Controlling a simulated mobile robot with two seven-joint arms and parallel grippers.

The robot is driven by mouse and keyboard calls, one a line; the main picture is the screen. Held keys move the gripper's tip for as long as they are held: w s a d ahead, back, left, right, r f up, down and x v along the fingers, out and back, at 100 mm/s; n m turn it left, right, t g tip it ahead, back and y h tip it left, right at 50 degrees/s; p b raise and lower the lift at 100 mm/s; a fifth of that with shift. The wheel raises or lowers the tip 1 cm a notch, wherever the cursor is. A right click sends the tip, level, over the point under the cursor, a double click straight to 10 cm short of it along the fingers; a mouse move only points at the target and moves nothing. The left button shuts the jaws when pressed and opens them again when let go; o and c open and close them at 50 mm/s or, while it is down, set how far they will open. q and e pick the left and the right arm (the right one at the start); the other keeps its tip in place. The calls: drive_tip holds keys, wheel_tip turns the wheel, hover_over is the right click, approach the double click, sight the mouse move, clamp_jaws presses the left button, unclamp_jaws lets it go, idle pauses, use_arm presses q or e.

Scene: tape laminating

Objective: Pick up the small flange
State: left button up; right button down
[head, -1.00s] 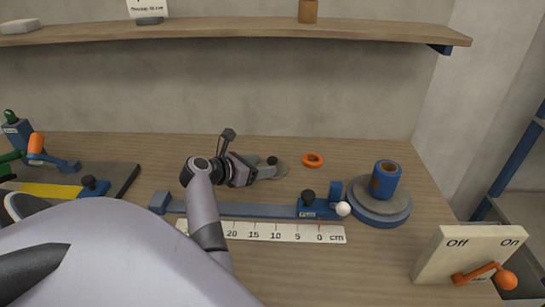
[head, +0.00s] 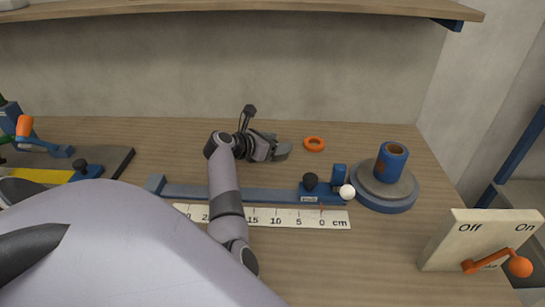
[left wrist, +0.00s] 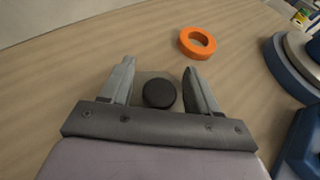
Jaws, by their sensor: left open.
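My left gripper (head: 277,146) reaches over the table's far middle, with its fingers towards the right. In the left wrist view its two fingers (left wrist: 159,66) are apart. A small round black piece (left wrist: 159,93) shows between them, nearer their base; I cannot tell whether they touch it. In the head view the gripper hides this piece. An orange ring (head: 314,144) lies flat on the table just right of the fingertips, and it also shows ahead of them in the left wrist view (left wrist: 197,42). No label shows which piece is the small flange. My right gripper is not in view.
A blue bar with a black knob (head: 311,182) and white ball (head: 347,192) lies in front, beside a ruler (head: 290,218). Right are a round grey base (head: 386,199) with a blue roll (head: 391,160) and an Off/On switch box (head: 470,236). Wood around the ring is clear.

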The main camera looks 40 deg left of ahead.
use_arm(q)
drive_tip(key=shift+w, duration=0.2)
clamp_jaws()
